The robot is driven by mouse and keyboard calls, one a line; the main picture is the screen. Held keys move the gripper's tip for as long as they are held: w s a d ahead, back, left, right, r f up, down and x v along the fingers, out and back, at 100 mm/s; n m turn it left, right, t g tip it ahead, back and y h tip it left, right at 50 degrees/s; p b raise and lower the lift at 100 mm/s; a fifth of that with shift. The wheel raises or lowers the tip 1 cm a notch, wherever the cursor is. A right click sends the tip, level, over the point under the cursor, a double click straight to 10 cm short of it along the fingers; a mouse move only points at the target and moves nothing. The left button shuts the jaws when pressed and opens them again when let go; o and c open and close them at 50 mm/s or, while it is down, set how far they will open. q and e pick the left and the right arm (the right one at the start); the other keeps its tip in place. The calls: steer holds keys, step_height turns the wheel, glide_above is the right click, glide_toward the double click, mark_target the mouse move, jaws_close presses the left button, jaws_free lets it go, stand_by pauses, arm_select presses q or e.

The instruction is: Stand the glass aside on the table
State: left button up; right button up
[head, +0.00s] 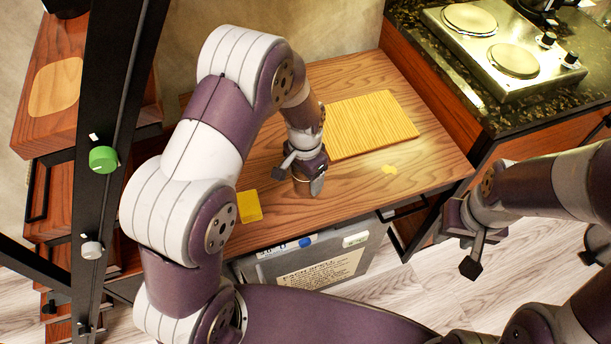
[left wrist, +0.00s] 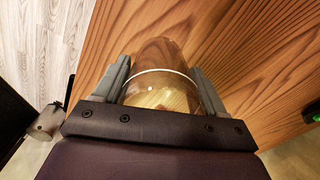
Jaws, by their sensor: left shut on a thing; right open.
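A clear glass (left wrist: 160,92) with a pale rim sits between the two fingers of my left gripper in the left wrist view. My left gripper (left wrist: 163,82) is shut on it, and wood grain shows through it. In the head view my left gripper (head: 303,178) is low over the wooden table (head: 345,185), near its front middle. The glass is mostly hidden there, and I cannot tell whether it touches the table. My right gripper (head: 477,243) is open and empty, out past the table's front right corner.
A ribbed yellow board (head: 372,124) lies at the table's back right. A small yellow block (head: 249,206) lies near the front edge, left of my left gripper. A hob (head: 500,50) stands on the dark counter.

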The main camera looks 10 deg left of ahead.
arm_select(q)
steer(key=shift+w+f, duration=0.15)
steer(key=shift+f, duration=0.5)
steer(key=shift+f, duration=0.15)
steer(key=o, duration=1.2)
step_height(320, 180, up, 12)
steer(key=s+a+r+n, duration=0.1)
steer(key=s+a+n, duration=0.2)
steer(key=s, duration=0.4)
steer(key=s+a+r+n+t, duration=0.1)
steer(key=s+a+n, duration=0.1)
steer(key=s, duration=0.5)
steer(key=shift+a+n, duration=0.4)
steer(key=shift+n, duration=0.4)
